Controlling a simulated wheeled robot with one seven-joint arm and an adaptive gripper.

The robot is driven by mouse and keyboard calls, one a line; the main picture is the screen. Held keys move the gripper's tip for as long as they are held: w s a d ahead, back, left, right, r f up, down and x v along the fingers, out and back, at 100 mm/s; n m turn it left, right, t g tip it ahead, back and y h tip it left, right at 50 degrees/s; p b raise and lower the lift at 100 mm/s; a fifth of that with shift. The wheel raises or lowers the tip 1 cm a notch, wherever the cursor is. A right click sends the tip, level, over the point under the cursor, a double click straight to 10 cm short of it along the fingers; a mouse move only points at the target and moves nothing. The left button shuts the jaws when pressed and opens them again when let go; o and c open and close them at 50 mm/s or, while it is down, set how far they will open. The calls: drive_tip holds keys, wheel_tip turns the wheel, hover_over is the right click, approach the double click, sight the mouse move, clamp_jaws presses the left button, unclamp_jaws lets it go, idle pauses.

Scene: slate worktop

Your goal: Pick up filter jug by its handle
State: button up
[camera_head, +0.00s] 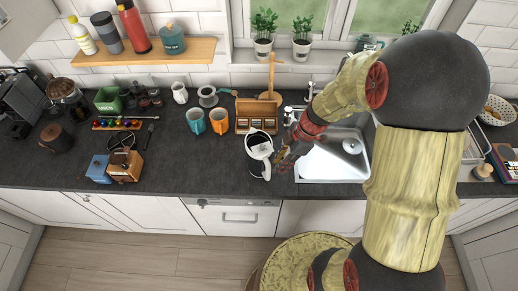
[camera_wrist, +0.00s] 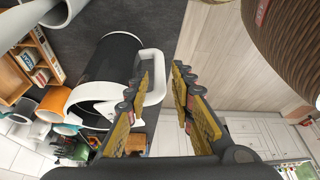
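The filter jug (camera_head: 259,146) stands on the slate worktop, left of the sink, with a white rim and a dark body. In the wrist view the jug (camera_wrist: 107,62) shows its dark side, and its white loop handle (camera_wrist: 157,82) points toward my gripper. My gripper (camera_head: 282,158) is just right of the jug. In the wrist view my gripper (camera_wrist: 163,72) is open, its two yellow-padded fingers apart. The handle's outer bar appears between the fingers, nearer the left one, which hides part of it. I cannot tell whether they touch.
The sink (camera_head: 335,160) is right of my gripper. Blue (camera_head: 196,121) and orange (camera_head: 218,121) mugs and a wooden box (camera_head: 256,112) stand left of and behind the jug. A coffee grinder (camera_head: 125,166) is farther left. The worktop between grinder and jug is largely clear.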

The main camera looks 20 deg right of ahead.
sight(269, 174)
drive_tip(key=shift+p+x, duration=0.3)
drive_tip(key=shift+x, duration=3.8)
drive_tip(key=shift+w, duration=0.1)
drive_tip(key=shift+c, duration=1)
drive_tip(key=shift+r, duration=0.1)
drive_tip(key=c, duration=0.4)
clamp_jaws()
